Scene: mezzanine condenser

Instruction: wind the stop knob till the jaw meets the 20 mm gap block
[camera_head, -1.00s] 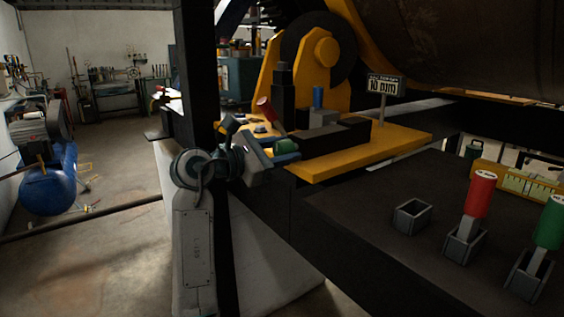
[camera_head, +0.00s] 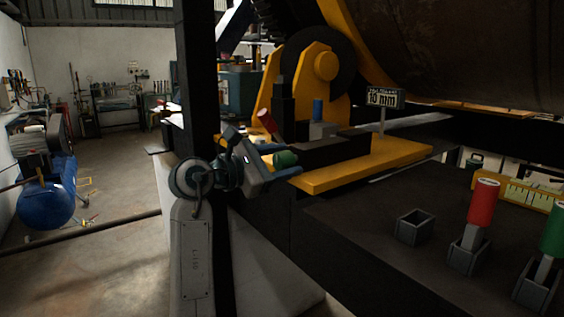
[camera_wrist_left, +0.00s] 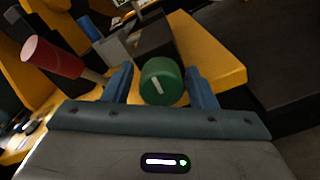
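The green stop knob (camera_head: 285,158) has a white mark on its face, seen in the left wrist view (camera_wrist_left: 161,80). My left gripper (camera_head: 279,161) is open, its two blue fingers on either side of the knob; a gap shows beside the knob in the left wrist view (camera_wrist_left: 160,88). A block with a blue handle (camera_head: 318,109) stands at the black slide (camera_head: 335,146) on the yellow plate (camera_head: 370,165). I cannot read its size or tell whether the jaw touches it. My right gripper is not in view.
A red-handled lever (camera_head: 266,121) leans close to my left gripper. A sign (camera_head: 386,98) reads 10 mm. On the dark bench (camera_head: 360,240), red-handled (camera_head: 483,203) and green-handled (camera_head: 554,230) blocks stand in holders beside an empty holder (camera_head: 414,227).

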